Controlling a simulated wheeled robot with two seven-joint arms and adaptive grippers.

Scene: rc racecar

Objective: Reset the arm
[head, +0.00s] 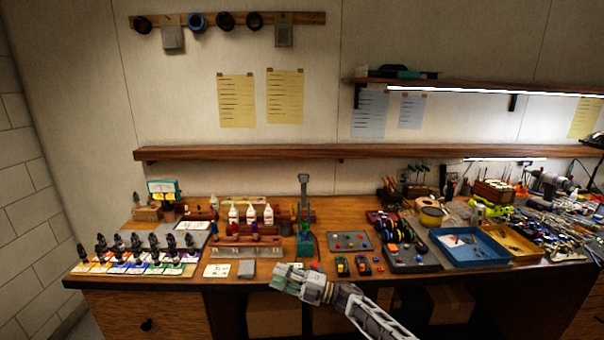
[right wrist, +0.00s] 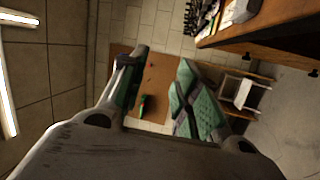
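My right arm comes in from the lower right in the head view. Its gripper (head: 280,275) is in front of the desk's front edge, pointing left, and looks empty. In the right wrist view the right gripper (right wrist: 163,62) has its two green-padded fingers apart, with nothing held between them. My left arm and left gripper are not in view. No racecar can be made out clearly.
The wooden desk (head: 235,281) is crowded. Dark-topped items on coloured cards (head: 140,262) stand at left, white bottles (head: 250,214) and a green press-like tool (head: 306,242) mid-desk, and a blue tray (head: 493,260) at right. A shelf (head: 250,153) runs above.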

